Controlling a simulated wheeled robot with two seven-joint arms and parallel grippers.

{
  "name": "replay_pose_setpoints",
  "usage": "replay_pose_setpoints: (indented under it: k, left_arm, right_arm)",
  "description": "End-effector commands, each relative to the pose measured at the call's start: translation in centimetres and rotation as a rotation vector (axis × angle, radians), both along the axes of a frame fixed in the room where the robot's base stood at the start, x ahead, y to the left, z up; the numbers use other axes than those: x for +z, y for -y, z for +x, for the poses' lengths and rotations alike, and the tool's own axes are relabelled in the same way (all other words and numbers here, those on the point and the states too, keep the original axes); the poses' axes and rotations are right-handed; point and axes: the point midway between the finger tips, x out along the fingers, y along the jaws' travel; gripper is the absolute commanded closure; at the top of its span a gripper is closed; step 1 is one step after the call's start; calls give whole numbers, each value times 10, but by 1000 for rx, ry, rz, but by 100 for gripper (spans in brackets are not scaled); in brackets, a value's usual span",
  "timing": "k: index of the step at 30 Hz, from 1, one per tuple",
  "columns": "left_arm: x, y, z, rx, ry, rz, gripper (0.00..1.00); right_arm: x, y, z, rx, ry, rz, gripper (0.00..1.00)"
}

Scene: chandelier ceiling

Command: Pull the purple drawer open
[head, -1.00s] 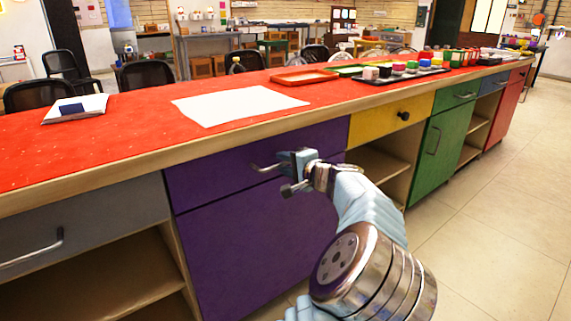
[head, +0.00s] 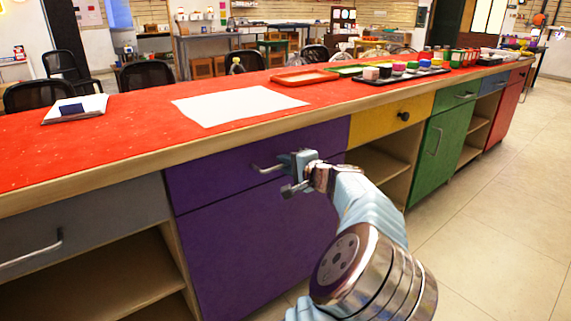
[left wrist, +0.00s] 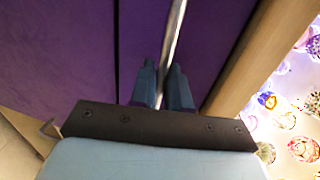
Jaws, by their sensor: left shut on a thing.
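The purple drawer (head: 225,163) is the upper purple front below the red counter, above a larger purple door (head: 250,245). It looks flush with the cabinet. Its silver bar handle (head: 264,168) sticks out at the middle of the front. My left gripper (head: 294,171) is at the right part of this handle. In the left wrist view the silver handle (left wrist: 174,40) runs between the two blue fingers (left wrist: 164,88), which are shut on it. The gripper hides the handle's right end in the head view. My right gripper is in no view.
A red counter top (head: 130,130) runs above the drawers, with a white sheet (head: 238,104) on it. A yellow drawer (head: 385,122) and an open shelf are to the right, a grey drawer (head: 85,225) to the left. The tiled floor (head: 480,230) at right is clear.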

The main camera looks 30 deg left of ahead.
Motion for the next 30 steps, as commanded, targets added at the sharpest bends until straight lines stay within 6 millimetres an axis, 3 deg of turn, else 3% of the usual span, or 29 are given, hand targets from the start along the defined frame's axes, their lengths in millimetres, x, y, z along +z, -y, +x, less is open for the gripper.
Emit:
replay_pose_setpoints:
  k: [8, 24, 30]
  left_arm:
    - [-1, 41, -16, -4, 0, -1, 100]
    - [2, 176, -72, -4, -3, 0, 100]
    - [2, 217, -90, -1, -2, 1, 100]
  right_arm:
    - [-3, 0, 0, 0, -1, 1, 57]
    - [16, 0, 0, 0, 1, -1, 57]
    - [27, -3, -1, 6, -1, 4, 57]
